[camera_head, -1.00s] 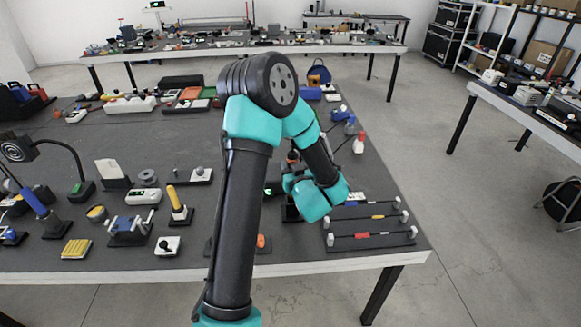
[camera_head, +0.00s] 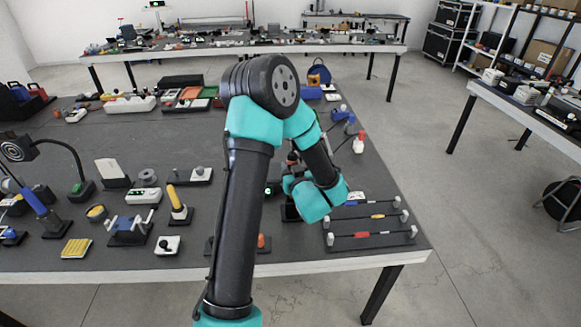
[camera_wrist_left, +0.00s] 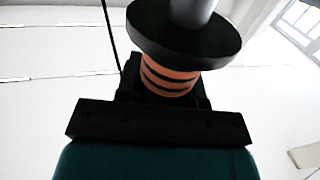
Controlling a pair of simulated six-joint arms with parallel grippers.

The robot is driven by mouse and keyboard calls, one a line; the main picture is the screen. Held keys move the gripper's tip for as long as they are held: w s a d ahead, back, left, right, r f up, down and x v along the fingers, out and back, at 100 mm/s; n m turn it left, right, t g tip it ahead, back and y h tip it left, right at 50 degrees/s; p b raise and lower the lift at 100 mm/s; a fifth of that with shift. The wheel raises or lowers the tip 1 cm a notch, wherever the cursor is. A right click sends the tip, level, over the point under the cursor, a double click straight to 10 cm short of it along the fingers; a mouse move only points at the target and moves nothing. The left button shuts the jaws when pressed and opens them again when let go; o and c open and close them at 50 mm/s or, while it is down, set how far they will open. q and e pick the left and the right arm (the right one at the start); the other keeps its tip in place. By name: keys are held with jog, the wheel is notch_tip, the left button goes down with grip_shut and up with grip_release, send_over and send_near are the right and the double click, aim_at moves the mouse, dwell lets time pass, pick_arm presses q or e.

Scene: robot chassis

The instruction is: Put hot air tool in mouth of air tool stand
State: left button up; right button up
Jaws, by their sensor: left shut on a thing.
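In the left wrist view the hot air tool (camera_wrist_left: 170,80) has an orange grip with black bands, a wide black collar and a silver barrel. My left gripper (camera_wrist_left: 166,92) is shut around the orange grip. In the head view my teal wrist hangs over the right part of the table, and my forearm hides the gripper and most of the tool. A dark block (camera_head: 290,212) stands just below and left of the wrist. It may be the air tool stand, but its mouth is not visible. My right gripper is not in view.
The grey table (camera_head: 120,180) carries many small tools. A rack with thin rods (camera_head: 370,235) lies right of my wrist at the front right corner. A yellow-handled tool (camera_head: 176,200) stands left of my arm. A red-topped bottle (camera_head: 359,143) stands near the right edge.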

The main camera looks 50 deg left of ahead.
pick_arm(q)
jog(key=shift+f, duration=3.2)
jog(key=o, duration=0.9)
jog(key=shift+o, duration=0.2)
jog(key=v, duration=1.7)
jog(key=shift+d, duration=0.2)
jog(key=shift+s, duration=0.1)
notch_tip(320, 180, up, 10)
dwell(0.7)
